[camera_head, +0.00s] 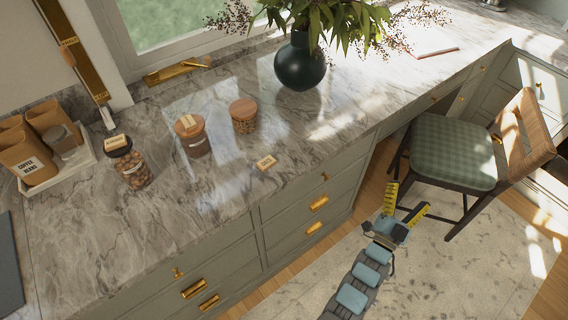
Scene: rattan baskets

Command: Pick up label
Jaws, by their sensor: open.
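A small tan label (265,162) with dark lettering lies on the grey marble counter (290,140), near its front edge. Two similar labels rest on jar lids: one on the dark-lidded jar at the left (117,142) and one on the wooden-lidded jar in the middle (187,121). My gripper (408,197) has yellow fingers spread apart, with nothing visible between them. It is in front of the counter, to the right of the loose label and apart from it, over the rug in the picture.
A third jar (243,121) stands behind the loose label. A dark vase (300,62) with branches stands at the back. A white tray (62,170) holds coffee bags at the left. A chair (453,150) stands right of my gripper. The counter around the loose label is clear.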

